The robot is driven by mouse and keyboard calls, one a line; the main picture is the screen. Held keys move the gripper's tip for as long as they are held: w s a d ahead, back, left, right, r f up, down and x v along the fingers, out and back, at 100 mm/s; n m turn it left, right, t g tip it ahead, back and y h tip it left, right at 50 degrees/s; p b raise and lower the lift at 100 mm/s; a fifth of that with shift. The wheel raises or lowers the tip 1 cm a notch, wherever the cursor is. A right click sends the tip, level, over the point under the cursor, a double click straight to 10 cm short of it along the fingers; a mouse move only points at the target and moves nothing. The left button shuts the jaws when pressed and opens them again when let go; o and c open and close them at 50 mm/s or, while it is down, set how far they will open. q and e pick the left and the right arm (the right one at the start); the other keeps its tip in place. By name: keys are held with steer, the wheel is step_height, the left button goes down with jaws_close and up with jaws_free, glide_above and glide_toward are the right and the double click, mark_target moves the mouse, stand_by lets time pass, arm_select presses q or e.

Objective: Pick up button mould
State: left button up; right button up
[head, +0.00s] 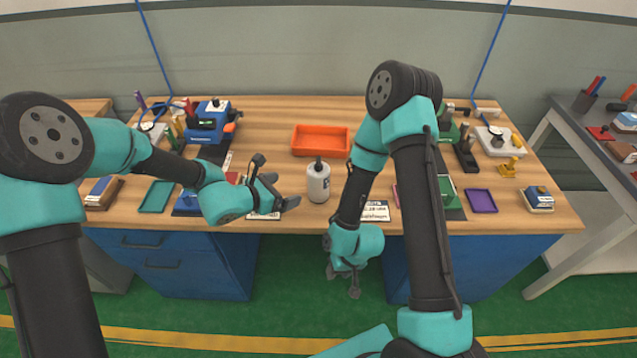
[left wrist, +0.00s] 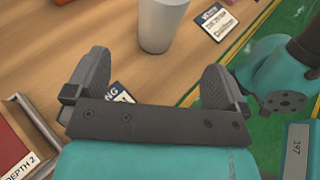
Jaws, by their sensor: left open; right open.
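I cannot tell for sure which thing is the button mould. In the head view a blue block (head: 186,203) lies at the front left of the table, partly behind my left arm, and a green block (head: 446,188) lies at the front right. My left gripper (head: 281,192) is open and empty above the front middle of the table, just left of a white bottle (head: 318,184). In the left wrist view the open jaws (left wrist: 155,85) have nothing between them, with the bottle (left wrist: 160,22) beyond. My right gripper (head: 344,284) is open, hanging in front of the table edge.
An orange tray (head: 320,151) stands at the back middle. A blue press (head: 208,124) stands back left. A teal tray (head: 157,197) and a purple tray (head: 481,201) lie near the front. A printed card (head: 375,212) lies right of the bottle. A red-filled box (left wrist: 14,146) is left in the wrist view.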

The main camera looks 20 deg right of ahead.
mark_target(310, 183)
arm_select(q)
steer(key=x, duration=0.7)
steer(key=shift+f, duration=0.1)
steer(key=shift+x, duration=2.6)
steer(key=shift+c, duration=0.3)
steer(key=c, duration=1.3)
